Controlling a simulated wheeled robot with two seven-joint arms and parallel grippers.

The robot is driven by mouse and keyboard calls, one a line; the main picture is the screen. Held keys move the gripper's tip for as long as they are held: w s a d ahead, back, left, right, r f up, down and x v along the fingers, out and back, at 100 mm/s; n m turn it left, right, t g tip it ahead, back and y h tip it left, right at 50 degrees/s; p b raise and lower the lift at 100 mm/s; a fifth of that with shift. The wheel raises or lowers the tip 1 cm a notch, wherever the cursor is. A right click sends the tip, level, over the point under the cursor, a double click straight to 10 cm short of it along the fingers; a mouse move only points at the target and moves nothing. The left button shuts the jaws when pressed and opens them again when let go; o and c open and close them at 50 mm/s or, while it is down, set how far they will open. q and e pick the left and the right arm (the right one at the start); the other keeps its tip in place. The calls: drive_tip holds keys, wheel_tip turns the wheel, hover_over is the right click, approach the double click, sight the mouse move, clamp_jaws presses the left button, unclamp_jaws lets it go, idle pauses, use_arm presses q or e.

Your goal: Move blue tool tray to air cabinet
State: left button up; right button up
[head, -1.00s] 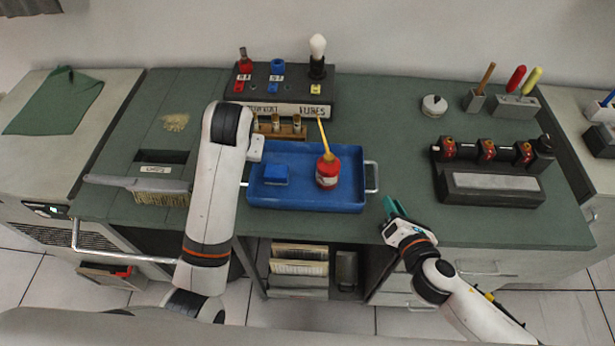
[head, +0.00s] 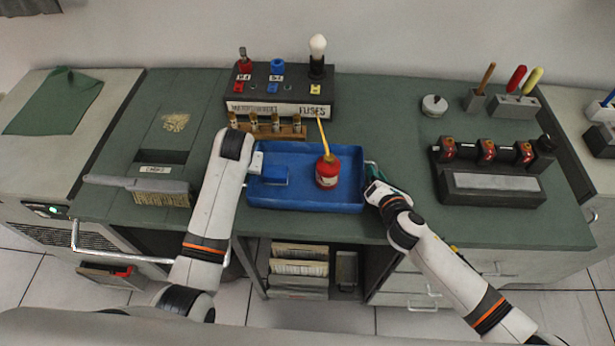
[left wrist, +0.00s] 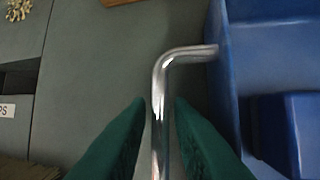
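The blue tool tray (head: 300,204) lies on the green bench top, with a red bottle with a yellow spout (head: 327,172) and a small blue box (head: 274,175) in it. My left gripper (left wrist: 160,105) is at the tray's left side; its green fingers stand on either side of the chrome handle (left wrist: 160,82), with narrow gaps visible. In the head view the arm hides most of that gripper. My right gripper (head: 376,179) is at the tray's right handle (head: 371,164); whether its fingers are closed is hidden. A cabinet with a vent and small display (head: 45,209) stands at the left.
A fuse stand (head: 280,88) and a wooden rack (head: 268,132) are behind the tray. A brush (head: 160,192) lies to its left. A dark block with red knobs (head: 490,182) is at the right. A green cloth (head: 55,102) lies on the left cabinet; its front top is clear.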

use_arm(q)
clamp_jaws()
use_arm(e)
clamp_jaws()
use_arm(q)
drive_tip(key=shift+r, duration=0.2)
use_arm(e)
drive_tip(key=shift+r, duration=0.2)
